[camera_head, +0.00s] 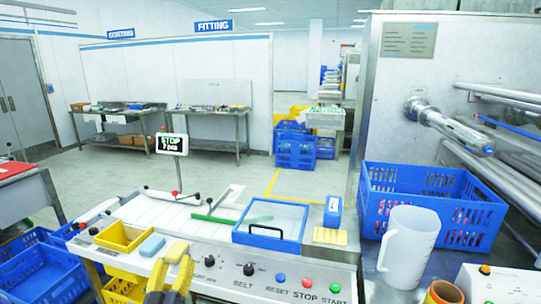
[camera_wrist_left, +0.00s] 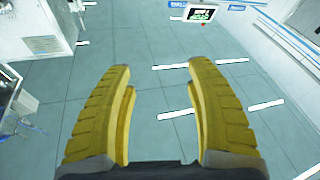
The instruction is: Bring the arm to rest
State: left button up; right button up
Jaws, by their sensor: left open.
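My left gripper (camera_head: 172,268) is at the bottom of the head view, left of centre, in front of the console panel. Its yellow fingers are apart and empty. In the left wrist view the fingers (camera_wrist_left: 158,70) point away, with a clear gap and nothing held between them. My right gripper is not in either view.
The console panel (camera_head: 225,265) has black knobs and coloured buttons. A white jug (camera_head: 408,250) and a blue crate (camera_head: 385,180) stand at right.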

pick_arm(q)
jog(key=s+d+f+m+g, duration=0.2)
jog(key=s+f+m+g, duration=0.2)
jog(key=s+f, duration=0.4)
jog(key=s+d+f+m+g, duration=0.2)
jog(key=s+f+m+g, duration=0.2)
jog(key=s+f, duration=0.35)
jog(key=s+a+f+m+g+y, duration=0.1)
jog(key=s+a+f+g+y, duration=0.2)
jog(key=s, duration=0.6)
jog(key=s+a+f+m+g+y, duration=0.1)
jog(key=s+a+g, duration=0.25)
jog(key=s, duration=0.55)
jog(key=s+d+f+g+h, duration=0.1)
jog(key=s+d+f, duration=0.1)
jog(key=f, duration=1.3)
jog(key=s+d+f+g+h, duration=0.1)
jog(key=d+f+h, duration=0.15)
jog(key=f, duration=1.25)
jog(key=s+f+n+g, duration=0.3)
jog(key=s+f, duration=1.8)
jog(key=s, duration=0.1)
jog(key=shift+s+f+h, duration=0.15)
jog(key=shift+f+h, duration=0.2)
jog(key=shift+h, duration=0.1)
